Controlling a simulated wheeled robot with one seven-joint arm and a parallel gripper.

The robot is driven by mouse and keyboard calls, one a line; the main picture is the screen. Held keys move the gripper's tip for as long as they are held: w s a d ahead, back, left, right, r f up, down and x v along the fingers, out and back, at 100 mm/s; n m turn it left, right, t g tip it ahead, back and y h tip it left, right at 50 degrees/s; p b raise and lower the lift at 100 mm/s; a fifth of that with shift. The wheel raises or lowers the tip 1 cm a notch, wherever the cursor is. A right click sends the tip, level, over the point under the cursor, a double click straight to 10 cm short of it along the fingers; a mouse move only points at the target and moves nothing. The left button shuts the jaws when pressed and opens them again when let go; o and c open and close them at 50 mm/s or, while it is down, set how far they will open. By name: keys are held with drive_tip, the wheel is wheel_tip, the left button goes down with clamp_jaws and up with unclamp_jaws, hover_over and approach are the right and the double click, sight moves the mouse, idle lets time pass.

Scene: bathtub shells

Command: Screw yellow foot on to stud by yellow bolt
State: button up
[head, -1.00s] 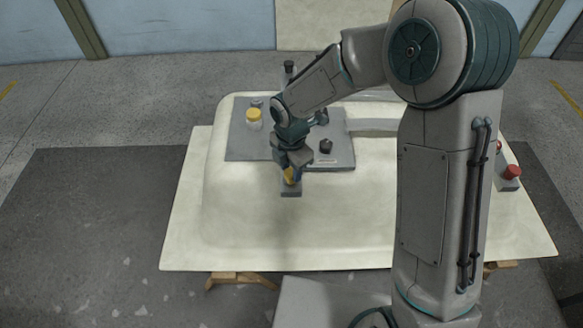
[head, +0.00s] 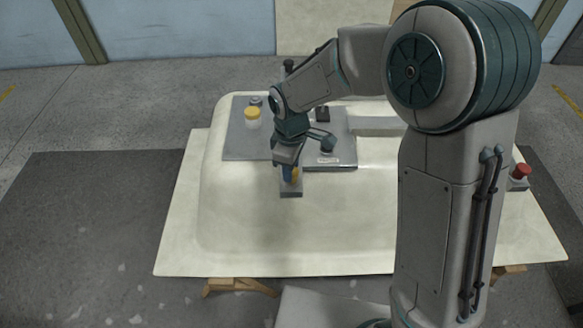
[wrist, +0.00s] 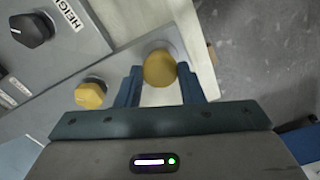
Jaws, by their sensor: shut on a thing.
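The foot sits over the end of a grey strip. Any stud under it is hidden, so I cannot tell how far it is threaded. The yellow hex bolt (wrist: 90,94) stands on the grey surface to the left of the fingers, apart from them.
A grey plate (head: 240,149) lies on the pale tub shell (head: 235,235). A black hex knob (wrist: 31,29) stands beside a label. A red button (head: 521,170) is at far right. The shell's front is clear.

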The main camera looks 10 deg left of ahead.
drive_tip(key=o, duration=1.1)
drive_tip(key=shift+c, duration=0.6)
drive_tip(key=shift+r+n+p, duration=0.15)
drive_tip(key=shift+n+p, duration=0.4)
drive_tip(key=shift+n, duration=0.25)
drive_tip(key=n+p, duration=0.2)
drive_tip(key=n, duration=0.2)
drive_tip(key=n+p, duration=0.3)
drive_tip(key=n, duration=0.2)
drive_tip(key=shift+n+p, duration=0.7)
drive_tip(key=shift+n, duration=0.6)
drive_tip(key=shift+c, duration=0.3)
